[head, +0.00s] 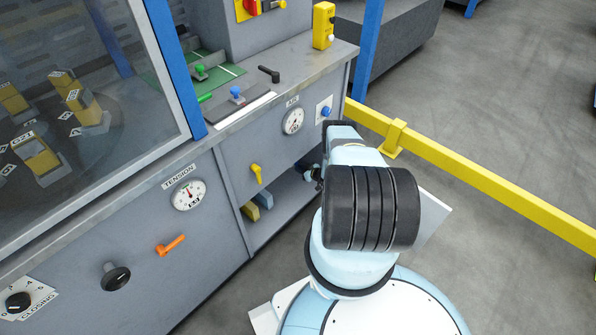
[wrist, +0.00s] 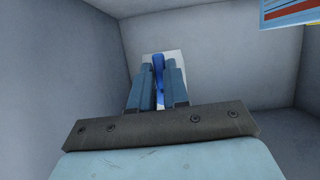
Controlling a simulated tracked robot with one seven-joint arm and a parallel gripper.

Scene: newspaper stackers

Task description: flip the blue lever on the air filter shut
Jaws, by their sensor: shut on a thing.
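In the wrist view, the blue lever (wrist: 158,68) stands between the two fingers of my gripper (wrist: 158,78), against a pale plate (wrist: 178,60) on the back wall of a grey recess. The fingers are shut on the lever, which points roughly along them. In the head view, my arm covers most of the right end of the recess, and only a dark bit of my gripper (head: 314,176) shows at its opening. The blue lever and the air filter's body cannot be made out there.
The open recess (head: 285,205) holds blue and yellow items (head: 252,210) at its left. Above it are a yellow lever (head: 256,172), the AIR gauge (head: 293,121) and a blue knob (head: 326,111).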

